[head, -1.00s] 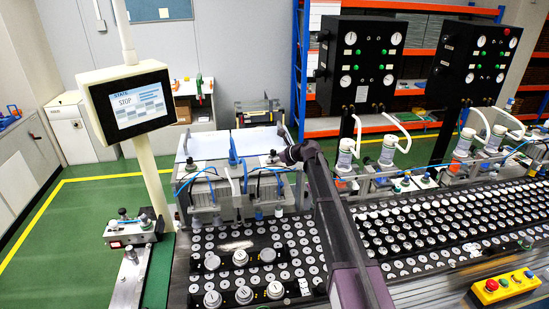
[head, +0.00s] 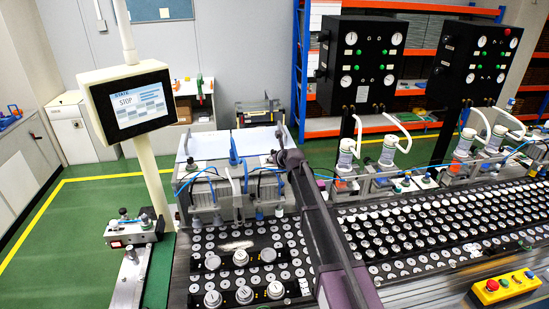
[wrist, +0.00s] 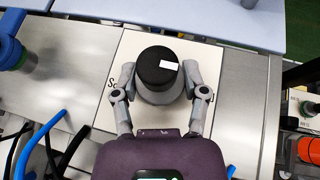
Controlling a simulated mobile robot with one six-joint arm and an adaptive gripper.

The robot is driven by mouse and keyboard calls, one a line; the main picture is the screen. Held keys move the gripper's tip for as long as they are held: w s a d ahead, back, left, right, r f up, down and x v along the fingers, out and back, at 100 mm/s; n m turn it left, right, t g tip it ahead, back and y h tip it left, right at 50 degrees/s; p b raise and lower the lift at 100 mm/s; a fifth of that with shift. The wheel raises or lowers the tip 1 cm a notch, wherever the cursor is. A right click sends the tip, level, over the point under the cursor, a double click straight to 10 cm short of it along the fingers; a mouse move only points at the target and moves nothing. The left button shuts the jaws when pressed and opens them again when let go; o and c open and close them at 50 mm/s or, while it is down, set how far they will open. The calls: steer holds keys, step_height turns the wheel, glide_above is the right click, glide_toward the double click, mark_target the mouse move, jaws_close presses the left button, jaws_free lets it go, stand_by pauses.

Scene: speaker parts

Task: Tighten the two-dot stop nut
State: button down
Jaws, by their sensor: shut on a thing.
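My gripper (wrist: 160,78) has its two grey fingers closed on a round black knob-like part (wrist: 158,65) with a white rectangular mark on top. A grey body shows under the black top, between the fingers. The part is over a pale square plate (wrist: 205,120) with partly hidden black lettering at its left. I see no two dots on it, so I cannot tell whether it is the two-dot stop nut. In the head view my gripper (head: 273,158) is small, at the far end of my arm, by the machine at the back of the bench.
Blue and black hoses (wrist: 42,140) lie to the left in the wrist view. A pale blue bar (wrist: 170,22) crosses behind the plate. White-topped knobs (head: 244,294) stand on dark strips at the front of the bench. A yellow button box (head: 503,287) is at the right.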

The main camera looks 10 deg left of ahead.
steer(key=shift+m+t+h, duration=0.5)
steer(key=shift+m+h, duration=0.4)
steer(key=shift+m, duration=0.1)
steer(key=shift+c, duration=0.2)
jaws_free()
steer(key=shift+n+g+y, duration=0.4)
steer(key=shift+n+y, duration=0.4)
steer(key=shift+n, duration=0.1)
